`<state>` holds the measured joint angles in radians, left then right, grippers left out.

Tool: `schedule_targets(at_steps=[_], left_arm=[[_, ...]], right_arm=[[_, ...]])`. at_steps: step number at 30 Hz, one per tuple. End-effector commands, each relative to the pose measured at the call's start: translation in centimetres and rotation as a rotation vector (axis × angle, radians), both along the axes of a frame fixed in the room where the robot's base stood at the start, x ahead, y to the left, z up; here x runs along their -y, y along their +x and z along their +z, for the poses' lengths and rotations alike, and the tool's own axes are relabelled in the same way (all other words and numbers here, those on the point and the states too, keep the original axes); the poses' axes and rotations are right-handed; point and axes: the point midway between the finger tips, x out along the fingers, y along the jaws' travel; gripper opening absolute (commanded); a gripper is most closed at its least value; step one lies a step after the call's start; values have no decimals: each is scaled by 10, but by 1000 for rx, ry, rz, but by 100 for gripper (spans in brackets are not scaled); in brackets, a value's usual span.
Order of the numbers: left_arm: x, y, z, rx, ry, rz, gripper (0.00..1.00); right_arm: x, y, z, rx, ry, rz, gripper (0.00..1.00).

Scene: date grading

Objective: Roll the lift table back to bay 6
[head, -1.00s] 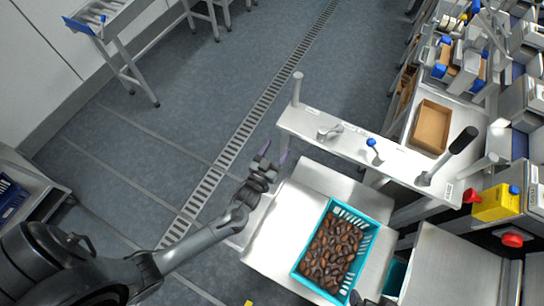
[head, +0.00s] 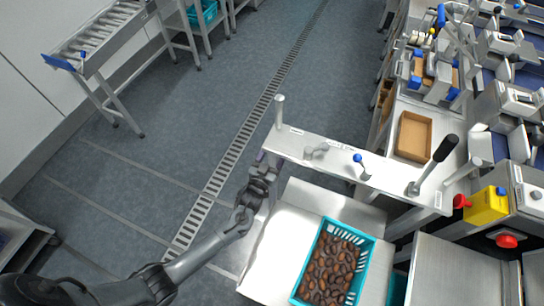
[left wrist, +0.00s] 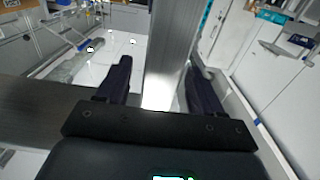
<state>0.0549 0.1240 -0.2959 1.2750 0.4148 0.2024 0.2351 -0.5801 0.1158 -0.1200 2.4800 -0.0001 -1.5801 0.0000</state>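The lift table (head: 268,248) is a pale metal platform with a raised cross panel (head: 330,158) carrying levers and a blue-knobbed handle. A turquoise crate (head: 326,222) full of brown dates stands on the platform. My left gripper (head: 262,160) is at the left end of the cross panel. In the left wrist view its two dark fingers (left wrist: 158,82) are apart, with a metal bar (left wrist: 166,45) showing between them, close to the right finger. I cannot tell whether they touch it. My right gripper is out of view.
A floor drain (head: 215,185) runs diagonally left of the lift table, with open floor around it. A bench with a cardboard tray (head: 414,137) and a yellow box with a red button (head: 486,206) stand close on the right. A roller stand (head: 100,45) is at upper left.

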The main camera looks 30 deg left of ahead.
Motion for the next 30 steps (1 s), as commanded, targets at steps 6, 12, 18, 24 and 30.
schedule_targets(at_steps=[6, 12, 18, 24, 30], left_arm=[[0, 0, 0, 0, 0, 0, 33], [0, 0, 0, 0, 0, 0, 3], [0, 0, 0, 0, 0, 0, 0], [0, 0, 0, 1, 0, 0, 0], [0, 0, 0, 1, 0, 0, 0]], right_arm=[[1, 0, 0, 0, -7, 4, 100], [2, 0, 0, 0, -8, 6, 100], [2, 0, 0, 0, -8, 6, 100], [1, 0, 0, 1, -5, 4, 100], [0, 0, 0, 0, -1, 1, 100]])
